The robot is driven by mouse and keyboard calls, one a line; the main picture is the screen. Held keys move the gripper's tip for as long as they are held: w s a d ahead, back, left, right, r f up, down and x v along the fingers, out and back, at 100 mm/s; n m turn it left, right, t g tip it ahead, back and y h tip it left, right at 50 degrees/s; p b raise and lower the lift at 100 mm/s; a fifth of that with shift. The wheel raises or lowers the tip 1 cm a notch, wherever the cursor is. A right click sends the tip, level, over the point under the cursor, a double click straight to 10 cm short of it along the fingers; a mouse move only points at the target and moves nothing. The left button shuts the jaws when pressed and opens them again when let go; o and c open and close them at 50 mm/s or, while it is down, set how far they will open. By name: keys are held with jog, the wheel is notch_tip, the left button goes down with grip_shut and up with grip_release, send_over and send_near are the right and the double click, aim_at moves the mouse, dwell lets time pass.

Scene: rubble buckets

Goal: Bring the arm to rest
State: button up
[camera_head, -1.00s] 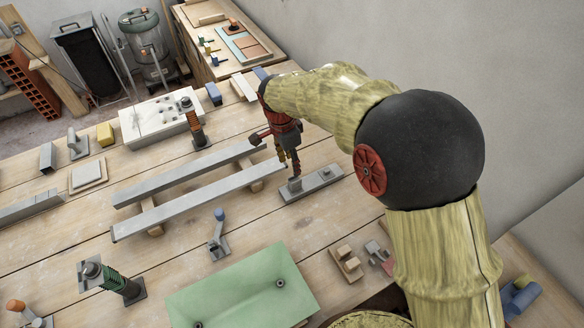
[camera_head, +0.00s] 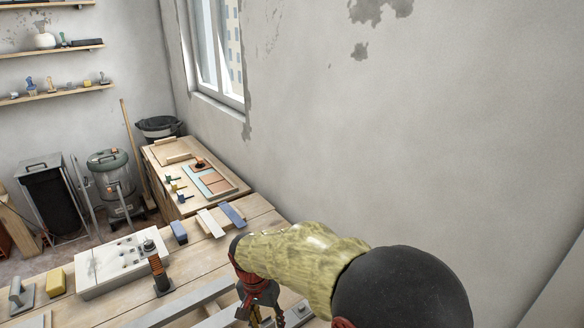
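My arm reaches in from the lower right, with its black joint and yellowish sleeve over the wooden workbench (camera_head: 205,262). My gripper (camera_head: 266,320) points down at the bottom edge of the head view. Its fingertips are cut off by the frame, and I cannot tell whether it is open or holds anything. It hangs beside the right ends of the grey metal bars (camera_head: 190,306). A small part of a grey plate (camera_head: 299,312) shows just right of it.
A white block with holes (camera_head: 112,267) and an orange-black spring post (camera_head: 158,272) stand left of my arm. A yellow block (camera_head: 56,282) is farther left. A second bench (camera_head: 160,160) stands behind. A grey wall (camera_head: 400,130) is close on the right.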

jog(key=s+d+r+n+t, duration=0.1)
jog(key=s+d+r+t, duration=0.1)
jog(key=s+d+r, duration=0.8)
jog(key=s+d+r+n+t+y, duration=0.1)
jog(key=s+d+r+n+t, duration=0.1)
jog(key=s+d+r, duration=0.7)
jog(key=d+r+t, duration=0.1)
jog(key=d, duration=0.5)
jog(key=shift+s+d+r+t, duration=0.15)
jog(key=shift+s+d+t, duration=0.15)
jog(key=shift+s+d, duration=0.1)
jog(key=shift+c, duration=0.9)
